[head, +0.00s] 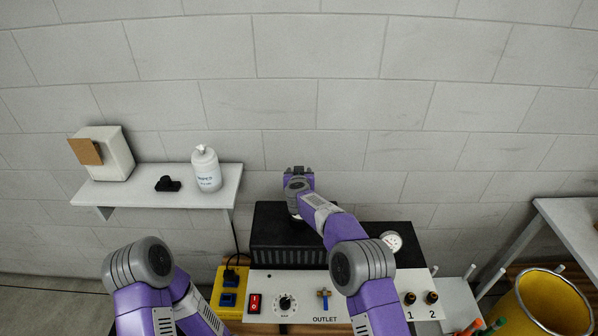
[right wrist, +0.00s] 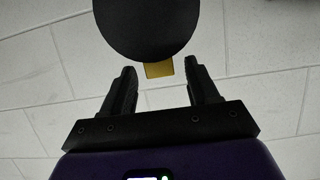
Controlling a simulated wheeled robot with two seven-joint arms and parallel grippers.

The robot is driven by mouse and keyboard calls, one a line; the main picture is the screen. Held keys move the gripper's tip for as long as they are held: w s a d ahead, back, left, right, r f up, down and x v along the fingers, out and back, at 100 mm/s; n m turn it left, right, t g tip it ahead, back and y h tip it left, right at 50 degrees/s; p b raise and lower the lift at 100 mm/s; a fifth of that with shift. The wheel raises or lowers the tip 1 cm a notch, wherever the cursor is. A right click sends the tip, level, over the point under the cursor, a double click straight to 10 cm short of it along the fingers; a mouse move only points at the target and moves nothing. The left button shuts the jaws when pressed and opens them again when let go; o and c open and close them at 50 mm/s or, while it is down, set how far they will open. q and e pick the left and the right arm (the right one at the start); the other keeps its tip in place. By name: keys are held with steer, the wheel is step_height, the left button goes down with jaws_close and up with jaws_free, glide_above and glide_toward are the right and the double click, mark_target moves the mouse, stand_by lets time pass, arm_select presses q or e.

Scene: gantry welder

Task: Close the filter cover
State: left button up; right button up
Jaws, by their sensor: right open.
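A dark round disc (right wrist: 146,25) with a small yellow tab (right wrist: 158,70) below it shows in the right wrist view. It may be the filter cover, but I cannot tell for sure. My right gripper (right wrist: 160,76) is open, with the tab seen between its two fingertips; contact cannot be told. In the head view my right arm reaches over the black slotted box (head: 275,240), and its hand (head: 298,182) is at the box's far side. The disc and tab are not made out there. My left arm is bent at the lower left, its gripper out of view.
A control panel (head: 280,312) with a red switch, knob and gauge (head: 391,242) stands in front. A wall shelf (head: 226,176) at left holds a white bottle (head: 206,170), a black item (head: 168,184) and a box with a brown panel (head: 108,155). A yellow bin (head: 548,305) is at right.

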steer(key=shift+w+f, duration=0.15)
steer(key=shift+w, duration=0.05)
jaws_close()
stand_by(0.4)
